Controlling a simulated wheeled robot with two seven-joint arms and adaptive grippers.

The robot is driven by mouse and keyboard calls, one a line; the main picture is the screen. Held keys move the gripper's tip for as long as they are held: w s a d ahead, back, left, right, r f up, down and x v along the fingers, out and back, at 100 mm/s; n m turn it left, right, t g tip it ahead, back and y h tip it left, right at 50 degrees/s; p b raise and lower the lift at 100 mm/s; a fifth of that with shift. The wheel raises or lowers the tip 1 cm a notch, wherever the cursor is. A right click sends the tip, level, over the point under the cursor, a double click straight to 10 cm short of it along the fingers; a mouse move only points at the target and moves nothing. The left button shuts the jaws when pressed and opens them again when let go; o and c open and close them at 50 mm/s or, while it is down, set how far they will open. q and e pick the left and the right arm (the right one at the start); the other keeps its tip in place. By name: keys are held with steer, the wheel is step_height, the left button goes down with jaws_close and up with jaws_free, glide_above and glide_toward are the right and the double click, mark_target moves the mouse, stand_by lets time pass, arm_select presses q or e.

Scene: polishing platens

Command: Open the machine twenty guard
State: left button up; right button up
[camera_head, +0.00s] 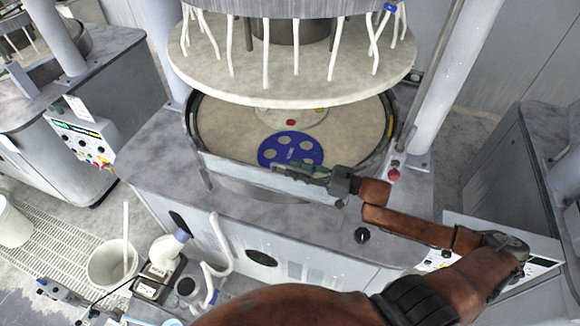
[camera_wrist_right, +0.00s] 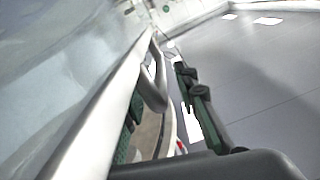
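The guard (camera_head: 250,176) is a pale, see-through curved panel along the front of the round polishing platen (camera_head: 225,122). It stands low below the raised upper plate. Its metal rim fills the left of the right wrist view (camera_wrist_right: 92,125), with a small loop handle (camera_wrist_right: 154,82) on it. My right gripper (camera_head: 288,168) is at the guard's front top edge. In the wrist view its green-padded fingers (camera_wrist_right: 163,112) stand apart, with the handle seen between them; I cannot tell whether they touch it. My left gripper is not in view.
A blue holed carrier disc (camera_head: 290,149) lies on the platen. The upper plate (camera_head: 290,82) with white hoses hangs above, between columns. A red button (camera_head: 393,174) is right of the guard. A white bucket (camera_head: 112,268) and bottles stand at the front left. Another machine (camera_head: 75,110) is at left.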

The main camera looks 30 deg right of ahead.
steer(key=shift+x, duration=1.05)
steer(key=shift+c, duration=0.3)
jaws_close()
